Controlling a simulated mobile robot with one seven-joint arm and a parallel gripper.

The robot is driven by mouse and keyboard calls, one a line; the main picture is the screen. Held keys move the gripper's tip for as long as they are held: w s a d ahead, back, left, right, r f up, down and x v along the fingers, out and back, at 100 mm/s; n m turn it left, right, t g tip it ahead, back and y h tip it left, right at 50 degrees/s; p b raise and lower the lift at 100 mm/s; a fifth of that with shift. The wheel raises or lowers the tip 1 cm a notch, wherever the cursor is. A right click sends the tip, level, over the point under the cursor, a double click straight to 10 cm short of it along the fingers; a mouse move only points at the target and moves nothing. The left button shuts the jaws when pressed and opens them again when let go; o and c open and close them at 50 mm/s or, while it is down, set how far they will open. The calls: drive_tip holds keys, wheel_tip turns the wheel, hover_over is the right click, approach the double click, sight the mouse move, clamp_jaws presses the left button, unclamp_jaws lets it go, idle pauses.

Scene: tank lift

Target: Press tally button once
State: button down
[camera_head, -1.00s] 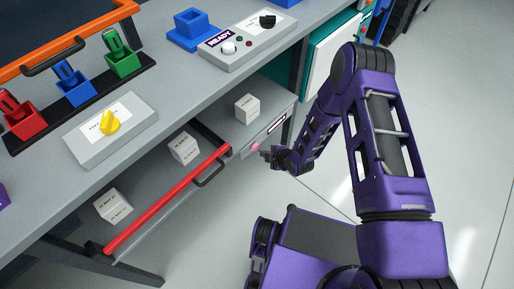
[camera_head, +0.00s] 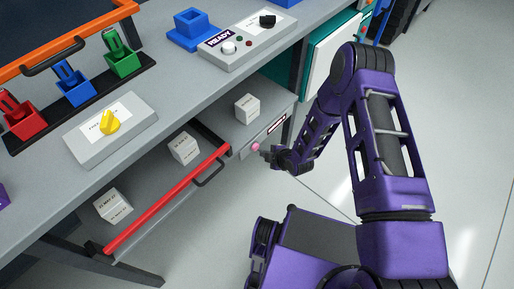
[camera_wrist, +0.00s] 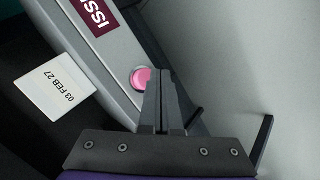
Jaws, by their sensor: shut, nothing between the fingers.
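The pink round button (camera_head: 255,147) is on the grey front face of the lower shelf, near its right end. It also shows in the wrist view (camera_wrist: 141,78), partly overlapped at its right edge by my fingers. My gripper (camera_head: 264,152) is shut and empty, its fingers pointing at that face from the front right. In the wrist view the closed fingertips (camera_wrist: 160,72) appear just right of the button's middle. I cannot tell whether they touch it.
White dated cubes (camera_head: 184,148) sit on the shelf. The bench above holds a yellow-knob box (camera_head: 85,147) and a READY control box (camera_head: 240,55). The floor at right is clear.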

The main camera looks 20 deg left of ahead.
drive_tip(key=shift+w+a, duration=0.2)
drive_tip(key=shift+a, duration=0.15)
drive_tip(key=shift+w+a+b, duration=0.15)
drive_tip(key=shift+a+b, duration=0.4)
idle(0.8)
drive_tip(key=shift+d, duration=0.1)
drive_tip(key=shift+s+d, duration=0.35)
drive_tip(key=shift+d, duration=0.45)
drive_tip(key=shift+s+d, duration=0.3)
drive_tip(key=shift+d, duration=0.45)
drive_tip(key=shift+s+d, duration=0.35)
drive_tip(key=shift+d, duration=0.45)
drive_tip(key=shift+s+d, duration=0.3)
drive_tip(key=shift+d, duration=0.45)
